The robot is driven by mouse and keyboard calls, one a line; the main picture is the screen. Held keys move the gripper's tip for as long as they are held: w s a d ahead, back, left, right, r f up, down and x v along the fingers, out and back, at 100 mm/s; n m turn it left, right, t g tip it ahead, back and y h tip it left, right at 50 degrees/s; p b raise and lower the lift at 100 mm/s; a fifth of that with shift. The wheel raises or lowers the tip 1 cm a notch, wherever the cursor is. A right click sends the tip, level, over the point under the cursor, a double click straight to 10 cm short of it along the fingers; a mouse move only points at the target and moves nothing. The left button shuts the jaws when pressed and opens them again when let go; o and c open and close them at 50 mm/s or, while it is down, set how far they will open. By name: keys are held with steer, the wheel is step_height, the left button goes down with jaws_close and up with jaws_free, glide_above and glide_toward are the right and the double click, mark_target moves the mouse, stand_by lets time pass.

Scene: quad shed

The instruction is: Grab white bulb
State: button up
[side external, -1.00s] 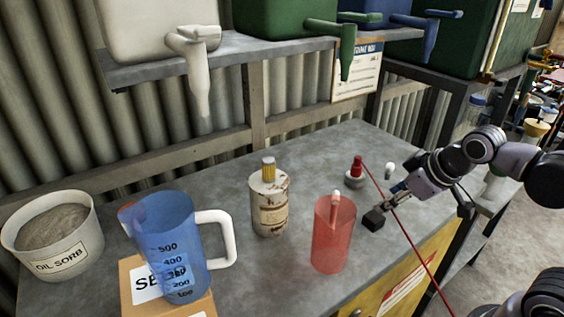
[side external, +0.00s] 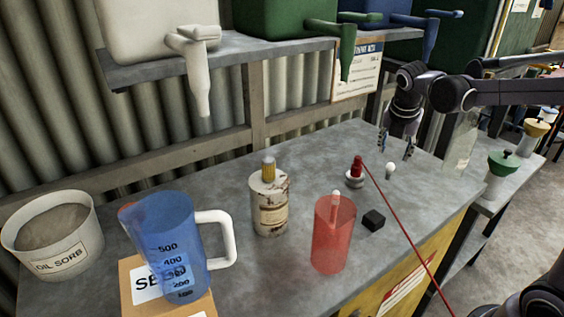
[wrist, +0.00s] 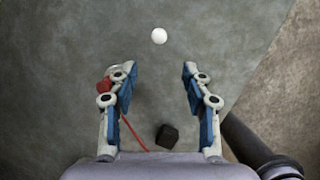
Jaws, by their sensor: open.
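The white bulb (side external: 390,170) stands on the grey workbench, to the right of a red-topped oil can. In the wrist view the white bulb (wrist: 160,35) lies ahead of the fingers, near the top middle. My gripper (side external: 397,153) is open and points down above the bench, close to the bulb and apart from it. In the wrist view my gripper (wrist: 158,75) has its two blue-padded fingers wide apart with nothing between them.
The red-topped oil can (side external: 356,171) with its long red spout is beside the bulb. A black cube (side external: 373,220), a red translucent cup (side external: 330,245), a rusty bottle (side external: 269,208) and a blue jug (side external: 165,245) stand further left. A shelf (side external: 160,68) runs behind.

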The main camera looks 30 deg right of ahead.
mark_target(390, 168)
steer(key=shift+n, duration=0.5)
steer(key=shift+x, duration=5.7)
steer(key=shift+w+d+r, duration=0.1)
steer(key=shift+w, duration=0.05)
steer(key=c, duration=0.9)
